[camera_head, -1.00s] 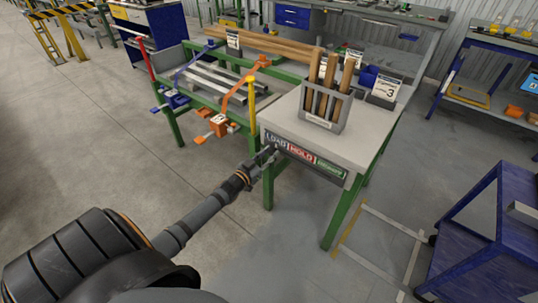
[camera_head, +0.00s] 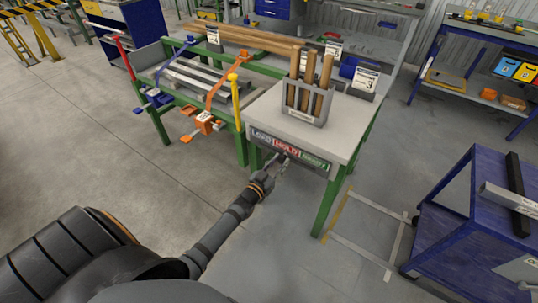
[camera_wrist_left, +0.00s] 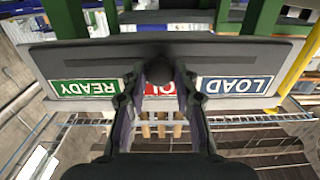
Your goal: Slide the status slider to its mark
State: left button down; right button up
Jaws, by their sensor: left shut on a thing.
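The status board (camera_head: 328,171) is a dark strip on the front edge of the grey-topped table, with a blue LOAD label (camera_head: 262,138), a red HOLD label (camera_head: 287,148) and a green READY label (camera_head: 316,162). In the left wrist view the board (camera_wrist_left: 225,48) appears upside down. The slider's dark round knob (camera_wrist_left: 160,70) is in front of the HOLD label, which it and the fingers partly hide. My left gripper (camera_head: 280,162) is shut on this knob; its two fingers (camera_wrist_left: 161,88) flank it in the wrist view. My right gripper is not in view.
A grey holder (camera_head: 303,117) with wooden sticks stands on the tabletop. A blue cart (camera_head: 470,215) stands at right. The floor before the table is clear.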

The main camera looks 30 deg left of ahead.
pick_arm(q)
jog(key=c, duration=1)
grip_release()
jog(key=shift+c, duration=0.2)
jog(key=shift+s, duration=0.35)
jog(key=s, duration=1.1)
jog(key=shift+s+a, duration=0.15)
jog(key=shift+a, duration=0.3)
